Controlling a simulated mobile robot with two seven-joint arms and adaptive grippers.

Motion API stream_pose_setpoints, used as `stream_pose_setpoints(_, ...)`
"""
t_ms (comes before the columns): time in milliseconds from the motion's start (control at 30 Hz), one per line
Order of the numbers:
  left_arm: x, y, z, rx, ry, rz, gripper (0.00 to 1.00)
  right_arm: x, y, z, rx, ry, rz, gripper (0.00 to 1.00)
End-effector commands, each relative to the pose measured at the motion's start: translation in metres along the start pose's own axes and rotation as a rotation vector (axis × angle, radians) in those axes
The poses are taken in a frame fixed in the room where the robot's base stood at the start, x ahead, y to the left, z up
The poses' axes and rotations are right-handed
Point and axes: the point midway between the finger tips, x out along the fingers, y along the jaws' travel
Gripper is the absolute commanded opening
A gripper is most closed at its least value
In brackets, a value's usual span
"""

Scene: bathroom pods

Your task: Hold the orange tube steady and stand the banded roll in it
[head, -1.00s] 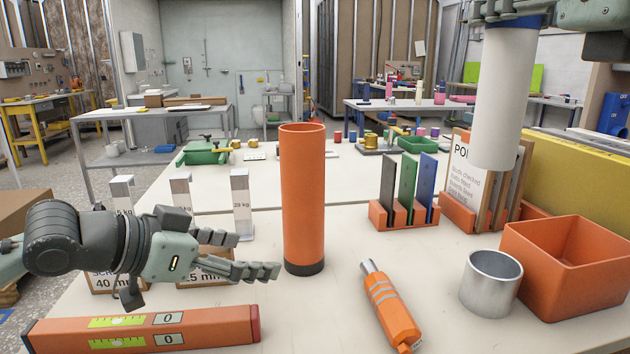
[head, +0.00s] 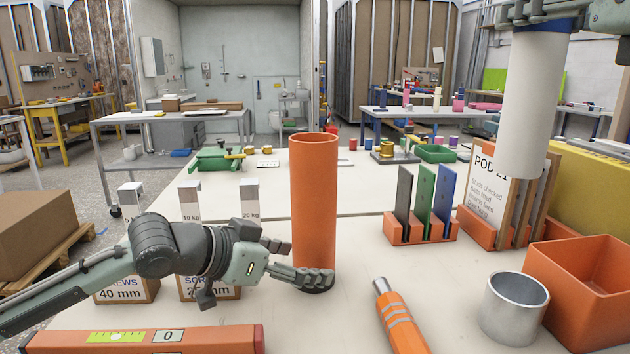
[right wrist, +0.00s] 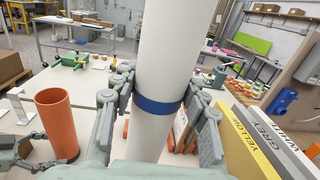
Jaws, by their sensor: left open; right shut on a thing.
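The orange tube (head: 314,200) stands upright on the table, its open top facing up; it also shows in the right wrist view (right wrist: 60,125). My left gripper (head: 292,262) is open low at the tube's left side, with one finger in front of its base. I cannot tell whether it touches the tube. The white banded roll (head: 532,105) hangs upright, high on the right, in my right gripper (right wrist: 160,103). In the right wrist view the fingers are shut around the roll (right wrist: 165,45) at its blue band (right wrist: 157,105). The roll's lower end is well right of the tube.
An orange level (head: 150,338) lies at front left, near weights (head: 190,203) and boxes.

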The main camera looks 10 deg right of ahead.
Motion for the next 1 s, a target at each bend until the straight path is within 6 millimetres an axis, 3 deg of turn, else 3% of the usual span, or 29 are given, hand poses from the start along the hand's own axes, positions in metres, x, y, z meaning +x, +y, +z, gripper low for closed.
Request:
stream_pose_setpoints(200, 0.018, 0.0, 0.0, -0.001, -0.001, 0.001, 0.81, 0.0, 0.0, 0.001, 0.0, -0.001, 0.0, 0.1)
stream_pose_setpoints(567, 0.022, 0.0, 0.0, 0.0, 0.0, 0.0, 0.81, 0.0, 0.0, 0.001, 0.0, -0.001, 0.0, 0.1)
stream_pose_setpoints(900, 0.022, 0.0, 0.0, 0.0, 0.0, 0.0, 0.41, 0.0, 0.0, 0.001, 0.0, -0.001, 0.0, 0.1)
stream_pose_setpoints(933, 0.022, 0.0, 0.0, 0.0, 0.0, 0.0, 0.62, 0.0, 0.0, 0.001, 0.0, -0.001, 0.0, 0.1)
stream_pose_setpoints(1000, 0.022, 0.0, 0.0, 0.0, 0.0, 0.0, 0.71, 0.0, 0.0, 0.001, 0.0, -0.001, 0.0, 0.1)
